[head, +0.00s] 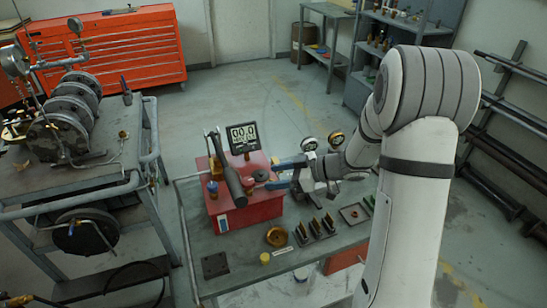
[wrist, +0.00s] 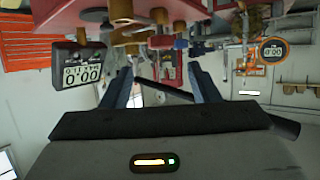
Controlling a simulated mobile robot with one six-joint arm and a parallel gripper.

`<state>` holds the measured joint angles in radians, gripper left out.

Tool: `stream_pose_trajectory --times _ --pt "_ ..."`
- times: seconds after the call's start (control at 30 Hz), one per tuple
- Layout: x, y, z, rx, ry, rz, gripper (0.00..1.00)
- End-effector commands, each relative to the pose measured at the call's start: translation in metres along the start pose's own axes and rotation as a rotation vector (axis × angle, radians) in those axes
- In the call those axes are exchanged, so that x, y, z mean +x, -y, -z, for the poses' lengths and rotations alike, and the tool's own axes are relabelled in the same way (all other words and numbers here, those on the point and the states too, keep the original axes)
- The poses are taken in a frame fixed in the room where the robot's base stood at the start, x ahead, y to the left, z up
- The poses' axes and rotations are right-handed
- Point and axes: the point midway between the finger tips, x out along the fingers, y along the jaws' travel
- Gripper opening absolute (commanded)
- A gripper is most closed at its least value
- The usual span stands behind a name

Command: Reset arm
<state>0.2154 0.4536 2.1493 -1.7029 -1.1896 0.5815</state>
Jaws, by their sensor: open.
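My gripper (head: 272,175) is open over the workbench at the right side of the red box (head: 246,207). In the wrist view its two blue-grey fingers (wrist: 160,70) stand apart, with no object clearly held between them. The red box carries a digital display (head: 242,137) reading 00.0 and a dark lever handle (head: 231,180) leaning across its front. The wrist view is inverted. There the display (wrist: 79,70) is at the left and the red box (wrist: 55,14) is along the top. A dark bar (wrist: 170,92) passes behind the fingers; whether it touches them cannot be told.
On the workbench (head: 240,262) are a brass disc (head: 277,236), a rack of small parts (head: 316,229) and a dark square plate (head: 215,265). A metal cart (head: 120,180) is at left. Floor behind the bench is clear.

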Motion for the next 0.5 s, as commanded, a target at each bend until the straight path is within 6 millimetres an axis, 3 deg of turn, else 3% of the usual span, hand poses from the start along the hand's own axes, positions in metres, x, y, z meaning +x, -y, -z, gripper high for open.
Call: stream_pose_trajectory --times 0.17,0.27,0.37,0.5 --pt "-0.001 -0.003 0.002 -0.006 0.008 -0.024 0.55" --pt "-0.005 -0.017 0.011 -0.030 0.041 -0.127 0.55" --pt "-0.019 -0.040 0.026 -0.053 0.108 -0.316 0.55" --pt "-0.061 -0.065 0.045 -0.031 0.233 -0.626 0.55"
